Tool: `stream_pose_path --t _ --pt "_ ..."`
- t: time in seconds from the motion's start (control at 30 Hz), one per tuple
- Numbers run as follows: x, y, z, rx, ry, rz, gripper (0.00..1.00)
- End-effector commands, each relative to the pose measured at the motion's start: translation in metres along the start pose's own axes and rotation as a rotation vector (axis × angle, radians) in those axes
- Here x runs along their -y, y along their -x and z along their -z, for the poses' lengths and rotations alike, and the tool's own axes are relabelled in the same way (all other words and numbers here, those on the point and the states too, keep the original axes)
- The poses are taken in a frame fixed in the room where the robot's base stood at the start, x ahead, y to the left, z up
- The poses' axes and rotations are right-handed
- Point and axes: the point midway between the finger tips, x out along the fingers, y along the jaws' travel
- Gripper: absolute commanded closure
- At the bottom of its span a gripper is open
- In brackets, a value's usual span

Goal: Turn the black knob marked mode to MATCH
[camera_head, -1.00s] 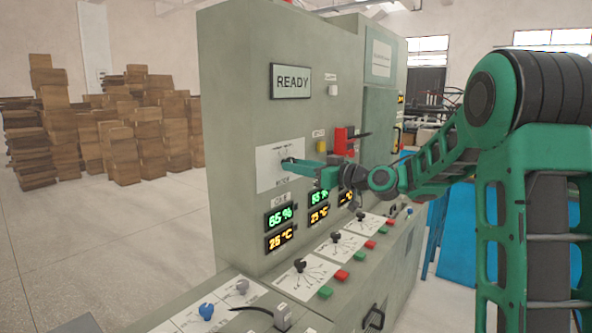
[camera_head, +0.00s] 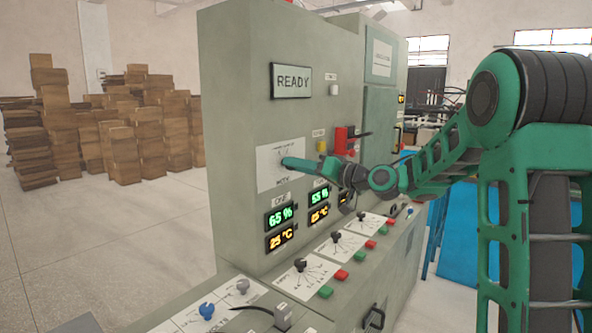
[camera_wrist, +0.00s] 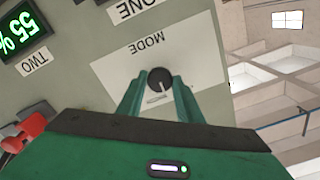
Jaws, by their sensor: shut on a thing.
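The black mode knob (camera_wrist: 159,80) sits on a white plate (camera_wrist: 118,68) lettered MODE, upside down in the wrist view. A pale pointer line shows on the knob's face. My gripper (camera_wrist: 158,88) is shut on the knob, one green finger on each side. In the head view my gripper (camera_head: 287,163) reaches the plate (camera_head: 266,173) from the right and hides the knob. The position markings above the knob are too small to read, so I cannot tell which one the pointer faces.
A READY display (camera_head: 291,80) is above the plate. A red handle (camera_head: 342,141) and a yellow button (camera_head: 322,147) are to its right. Green and amber readouts (camera_head: 280,216) are below. Several other black knobs (camera_head: 300,265) stand on the sloping desk.

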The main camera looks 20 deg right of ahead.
Motion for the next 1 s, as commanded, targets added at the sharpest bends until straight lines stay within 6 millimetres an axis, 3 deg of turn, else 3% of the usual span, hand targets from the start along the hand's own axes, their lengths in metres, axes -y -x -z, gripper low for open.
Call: stream_pose_path --t 0.5,1.0 --pt "-0.0029 0.001 -0.0001 -0.001 -0.401 -0.006 0.9" --pt "-0.0036 0.0011 -0.0004 -0.001 -0.522 -0.007 0.9"
